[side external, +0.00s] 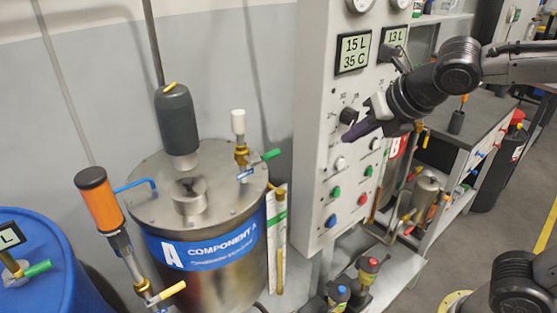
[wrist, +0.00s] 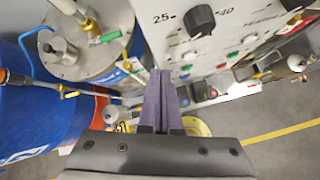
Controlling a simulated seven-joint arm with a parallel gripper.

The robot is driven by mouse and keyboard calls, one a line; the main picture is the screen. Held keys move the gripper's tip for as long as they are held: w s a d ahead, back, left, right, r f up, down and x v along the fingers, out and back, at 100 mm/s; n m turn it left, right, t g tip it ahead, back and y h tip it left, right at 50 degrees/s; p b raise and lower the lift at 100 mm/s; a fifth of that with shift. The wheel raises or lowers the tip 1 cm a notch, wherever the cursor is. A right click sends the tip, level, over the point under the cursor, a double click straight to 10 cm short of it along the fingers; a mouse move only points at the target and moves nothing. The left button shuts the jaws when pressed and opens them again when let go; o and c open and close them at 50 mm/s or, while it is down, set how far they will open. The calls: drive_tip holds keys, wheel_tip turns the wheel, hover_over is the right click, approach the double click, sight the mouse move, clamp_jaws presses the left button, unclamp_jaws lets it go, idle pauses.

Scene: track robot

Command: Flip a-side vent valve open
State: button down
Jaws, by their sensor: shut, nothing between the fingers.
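The steel tank labelled COMPONENT A (side external: 205,265) stands left of the control cabinet. No vent label is readable, so I cannot tell for certain which handle is the vent valve. In the wrist view the green handle (wrist: 106,37) shows at upper left. My gripper (side external: 349,138) is shut and empty in front of the cabinet, right of and apart from the green handle. Its dark purple fingers (wrist: 160,75) lie together.
The grey control cabinet (side external: 315,130) with knobs, coloured buttons and displays stands close behind my gripper. A dark motor (side external: 176,120) rises from the tank lid. An orange-topped pump (side external: 100,200) and blue drum (side external: 50,275) stand left. Open space lies between gripper and tank.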

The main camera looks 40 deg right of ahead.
sight(267, 157)
drive_tip(key=w+a+f+n, duration=0.3)
drive_tip(key=a+f+n, duration=0.1)
drive_tip(key=a, duration=0.4)
drive_tip(key=shift+w+a+n+g+y, duration=0.15)
drive_tip(key=shift+w+n+g+y, duration=0.15)
drive_tip(key=shift+w+g+y, duration=0.1)
drive_tip(key=x, duration=0.3)
drive_tip(key=w+r+x, duration=0.1)
drive_tip(key=x, duration=0.5)
drive_tip(key=shift+w+r, duration=0.1)
drive_tip(key=shift+w, duration=0.35)
drive_tip(key=shift+w+r, duration=0.45)
drive_tip(key=shift+r, duration=0.25)
